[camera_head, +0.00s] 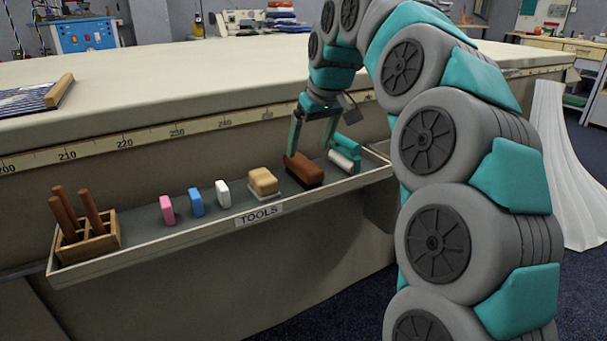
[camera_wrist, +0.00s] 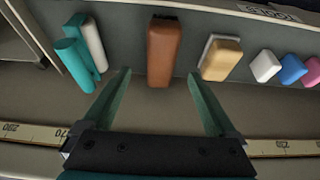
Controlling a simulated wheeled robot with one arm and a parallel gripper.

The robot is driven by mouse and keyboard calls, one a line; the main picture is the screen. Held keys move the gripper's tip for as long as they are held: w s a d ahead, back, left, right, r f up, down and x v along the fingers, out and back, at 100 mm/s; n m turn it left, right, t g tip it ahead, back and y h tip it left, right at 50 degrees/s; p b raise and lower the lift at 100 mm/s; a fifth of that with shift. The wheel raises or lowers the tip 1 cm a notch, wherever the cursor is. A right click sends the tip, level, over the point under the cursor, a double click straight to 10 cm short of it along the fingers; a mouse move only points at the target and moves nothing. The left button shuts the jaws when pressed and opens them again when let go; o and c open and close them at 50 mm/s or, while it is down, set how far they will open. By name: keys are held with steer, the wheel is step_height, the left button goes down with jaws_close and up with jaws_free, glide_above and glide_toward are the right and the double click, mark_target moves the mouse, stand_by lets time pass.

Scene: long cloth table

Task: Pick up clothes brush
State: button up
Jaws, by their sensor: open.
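A long brown block (camera_head: 305,171), which looks like the clothes brush, lies in the tool tray at the front of the table. In the wrist view the brown block (camera_wrist: 162,50) stands out in the upper middle. My gripper (camera_head: 311,148) is open just above it, with one green finger at each side. In the wrist view the fingertips (camera_wrist: 158,74) point towards the near end of the block, one left and one right of it. The gap between the fingers is wider than the block. I cannot tell whether the fingers reach down beside it.
The tray (camera_head: 160,239) also holds a teal tool with a white roller (camera_head: 344,158), a tan block on a pale base (camera_head: 263,181), white (camera_head: 223,194), blue (camera_head: 196,202) and pink (camera_head: 167,210) pieces, and a wooden holder (camera_head: 89,245) with brown sticks. The table top (camera_head: 180,85) is mostly clear.

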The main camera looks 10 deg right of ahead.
mark_target(303, 162)
steer(key=x, duration=0.6)
steer(key=shift+w+a+f, duration=0.15)
steer(key=shift+w+f, duration=0.05)
steer(key=shift+f, duration=0.05)
steer(key=shift+f, duration=0.25)
stand_by(0.3)
steer(key=shift+c, duration=0.4)
jaws_close()
stand_by(0.4)
steer(key=shift+r, duration=0.1)
